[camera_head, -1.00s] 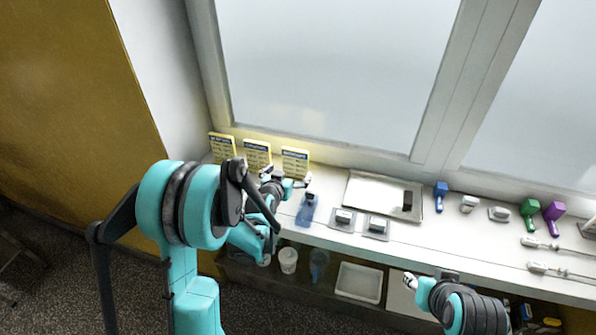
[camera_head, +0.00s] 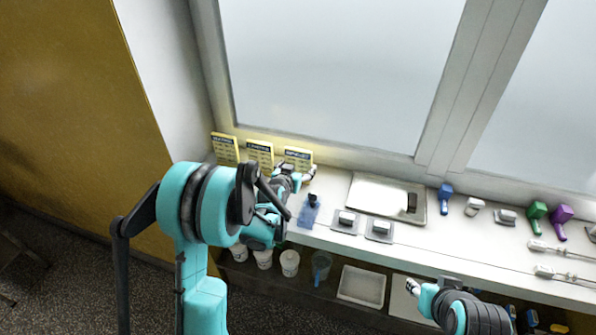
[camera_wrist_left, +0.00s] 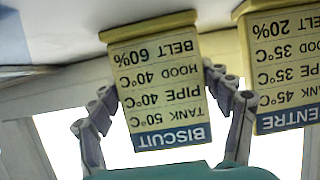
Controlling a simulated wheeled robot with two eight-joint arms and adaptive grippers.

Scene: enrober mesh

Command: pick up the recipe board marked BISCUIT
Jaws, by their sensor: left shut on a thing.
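The BISCUIT recipe board (camera_wrist_left: 160,90) is a yellow-edged plate with dark lines of text and a blue title band, upside down in the left wrist view. In the head view it is the rightmost of three boards (camera_head: 298,156), at the back of the white counter by the window. My left gripper (camera_wrist_left: 163,82) has one finger along each side edge and is shut on it. In the head view this gripper (camera_head: 297,170) covers the board's lower part, so its contact with the counter is hidden. My right gripper (camera_head: 412,287) is low at the right, its jaws too small to read.
The CENTRE board (camera_wrist_left: 285,70) stands close beside, the middle one (camera_head: 260,153) in the head view. Another board (camera_head: 225,148) is further left.

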